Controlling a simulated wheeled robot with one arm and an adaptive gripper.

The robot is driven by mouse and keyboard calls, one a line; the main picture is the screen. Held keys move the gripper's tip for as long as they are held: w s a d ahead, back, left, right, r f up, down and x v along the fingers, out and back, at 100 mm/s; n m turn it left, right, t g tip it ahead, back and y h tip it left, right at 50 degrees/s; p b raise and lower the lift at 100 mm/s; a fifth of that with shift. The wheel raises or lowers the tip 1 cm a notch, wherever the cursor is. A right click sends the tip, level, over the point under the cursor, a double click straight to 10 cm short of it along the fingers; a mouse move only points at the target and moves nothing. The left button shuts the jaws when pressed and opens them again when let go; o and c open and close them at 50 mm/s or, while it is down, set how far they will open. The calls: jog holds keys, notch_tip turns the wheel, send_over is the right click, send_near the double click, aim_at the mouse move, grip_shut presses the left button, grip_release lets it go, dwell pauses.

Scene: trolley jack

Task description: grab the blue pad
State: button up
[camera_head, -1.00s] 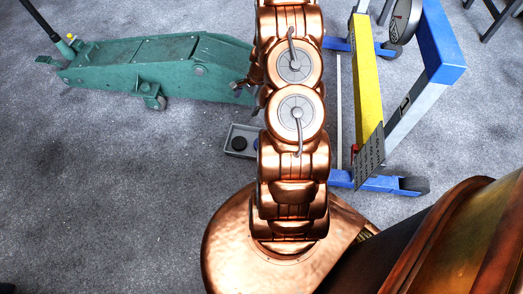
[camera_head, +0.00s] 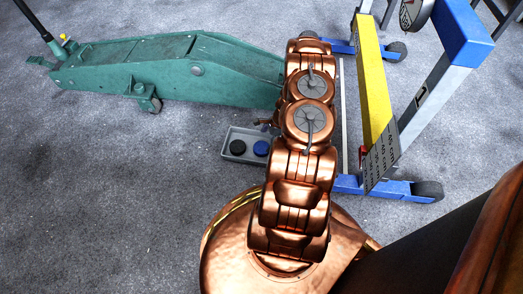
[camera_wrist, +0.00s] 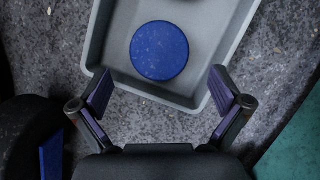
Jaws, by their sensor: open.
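The blue pad (camera_head: 261,148) is a flat round disc lying in a shallow grey tray (camera_head: 233,132) on the floor, right beside a black disc (camera_head: 237,147). In the wrist view the blue pad (camera_wrist: 159,50) lies flat in the tray (camera_wrist: 233,20), near the tray's end wall. My gripper (camera_wrist: 160,92) is open and empty, its two fingers spread wide at either side of the pad's near edge in that view. The fingers do not touch the pad. In the head view my gripper is mostly hidden by my arm; only a small part shows beside the tray.
A green trolley jack (camera_head: 170,70) stands behind the tray, to the left of my arm. A blue, yellow and grey wheeled frame (camera_head: 375,90) stands close on the right. The carpeted floor (camera_head: 90,190) at the left front is clear.

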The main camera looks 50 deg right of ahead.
aim_at(263, 147)
jog(key=b+x, duration=0.2)
jog(key=x, duration=0.2)
jog(key=shift+s+d+f, duration=0.1)
jog(key=shift+s+d, duration=0.05)
jog(key=shift+a+f+b, duration=0.25)
jog(key=shift+f+b, duration=0.1)
jog(key=shift+f, duration=0.1)
jog(key=c, duration=1.3)
